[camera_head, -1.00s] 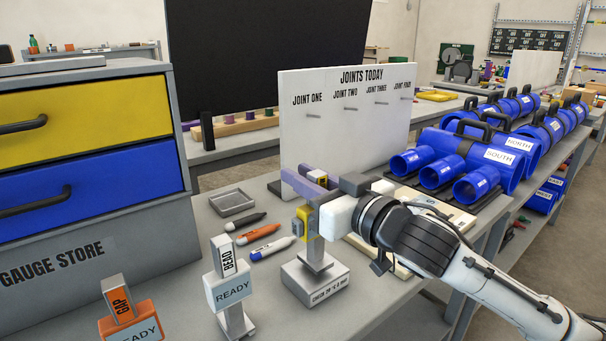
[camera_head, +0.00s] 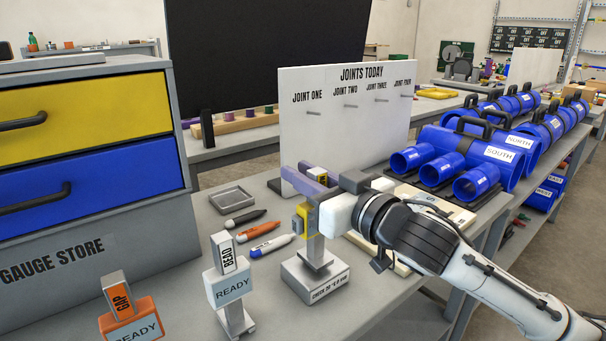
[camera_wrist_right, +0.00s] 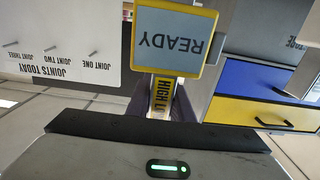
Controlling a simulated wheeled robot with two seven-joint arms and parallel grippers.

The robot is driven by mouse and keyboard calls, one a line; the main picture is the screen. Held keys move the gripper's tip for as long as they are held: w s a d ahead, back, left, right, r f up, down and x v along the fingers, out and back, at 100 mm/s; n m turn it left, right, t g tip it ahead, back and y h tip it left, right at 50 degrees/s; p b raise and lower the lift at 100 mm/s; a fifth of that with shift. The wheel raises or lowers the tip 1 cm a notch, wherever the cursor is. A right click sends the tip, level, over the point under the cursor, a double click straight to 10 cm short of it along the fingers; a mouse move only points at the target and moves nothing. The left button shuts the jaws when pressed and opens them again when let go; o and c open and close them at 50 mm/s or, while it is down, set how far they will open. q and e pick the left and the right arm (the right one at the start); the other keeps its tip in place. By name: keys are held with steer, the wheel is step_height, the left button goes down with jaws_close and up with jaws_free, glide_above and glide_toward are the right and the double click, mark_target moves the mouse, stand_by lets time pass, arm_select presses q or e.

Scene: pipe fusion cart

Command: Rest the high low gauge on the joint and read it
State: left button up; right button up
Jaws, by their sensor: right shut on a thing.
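The high low gauge has a yellow body (camera_head: 302,217) and is partly hidden by my fingers in the head view. In the right wrist view its yellow-framed screen (camera_wrist_right: 172,42) reads READY, upside down. My right gripper (camera_head: 314,189) is shut on the gauge's yellow labelled grip. The gauge is at the top of the post of a grey check block (camera_head: 316,284); I cannot tell whether it touches the post. Short blue pipes (camera_head: 437,172) lie on the bench at the right; which is the joint is unclear. My left gripper is not in view.
The BEAD gauge (camera_head: 229,282) and orange GAP gauge (camera_head: 131,322) stand at the front left. Several markers (camera_head: 258,231) and a grey tray (camera_head: 232,198) lie behind them. The joints board (camera_head: 345,125) stands close behind my gripper. The gauge store drawers (camera_head: 85,165) are at left.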

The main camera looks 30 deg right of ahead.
steer(key=shift+f+b, duration=0.35)
steer(key=shift+f, duration=0.2)
stand_by(0.4)
steer(key=shift+f, duration=0.15)
stand_by(0.8)
steer(key=shift+f, duration=0.3)
stand_by(1.7)
steer(key=o, duration=1.1)
steer(key=shift+c, duration=0.2)
steer(key=shift+r, duration=0.2)
